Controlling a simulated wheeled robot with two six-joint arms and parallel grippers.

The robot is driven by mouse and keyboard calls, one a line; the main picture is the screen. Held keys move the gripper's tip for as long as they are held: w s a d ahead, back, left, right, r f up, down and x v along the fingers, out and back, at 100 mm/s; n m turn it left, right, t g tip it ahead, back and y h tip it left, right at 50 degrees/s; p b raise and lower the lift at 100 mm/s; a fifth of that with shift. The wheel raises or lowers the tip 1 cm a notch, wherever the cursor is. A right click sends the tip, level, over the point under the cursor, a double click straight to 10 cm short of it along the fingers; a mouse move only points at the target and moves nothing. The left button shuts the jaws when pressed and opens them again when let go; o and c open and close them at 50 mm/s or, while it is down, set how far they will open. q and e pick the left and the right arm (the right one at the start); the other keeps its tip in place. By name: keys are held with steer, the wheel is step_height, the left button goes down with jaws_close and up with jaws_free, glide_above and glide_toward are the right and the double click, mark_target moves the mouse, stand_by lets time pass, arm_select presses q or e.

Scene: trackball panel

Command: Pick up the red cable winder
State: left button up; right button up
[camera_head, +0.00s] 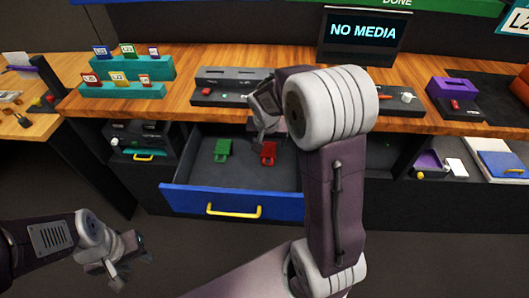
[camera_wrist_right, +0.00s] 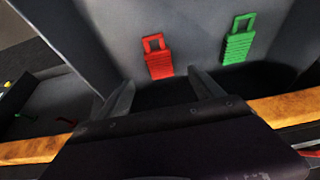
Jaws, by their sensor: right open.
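The red cable winder (camera_head: 268,152) lies in the open blue-fronted drawer (camera_head: 232,203), right of a green cable winder (camera_head: 222,149). In the right wrist view the red winder (camera_wrist_right: 158,58) lies beyond and between the fingertips, apart from them; the green winder (camera_wrist_right: 239,40) is further right. My right gripper (camera_wrist_right: 160,85) is open and empty. In the head view my right arm reaches over the drawer's right side, and its wrist hides part of the drawer. My left gripper (camera_head: 135,250) hangs in front of the cabinet at lower left, clear of the drawer; its jaws are too small to read.
The wooden worktop (camera_head: 200,80) edge runs just behind the drawer. A dark panel (camera_head: 230,85) sits on it above the drawer, with teal card racks (camera_head: 120,75) to the left. A yellow handle (camera_head: 233,211) sticks out from the drawer front.

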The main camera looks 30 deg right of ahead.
mark_target(268, 150)
steer(key=x, duration=0.3)
steer(key=shift+w+f+b, duration=0.15)
steer(key=shift+f+b, duration=0.1)
steer(key=shift+b, duration=0.15)
steer(key=shift+w+d+f, duration=0.1)
steer(key=shift+d+f, duration=0.1)
steer(key=shift+f, duration=0.2)
steer(key=b+x, duration=0.1)
steer(key=x, duration=0.4)
steer(key=shift+w+d, duration=0.1)
steer(key=shift+c, duration=0.9)
steer(key=c, duration=1.3)
steer(key=s+a+r, duration=0.2)
steer(key=s, duration=0.2)
steer(key=s+a+r, duration=0.3)
steer(key=s, duration=0.1)
steer(key=s+a+r, duration=0.2)
steer(key=s+r, duration=0.1)
steer(key=s, duration=0.1)
steer(key=shift+a, duration=0.2)
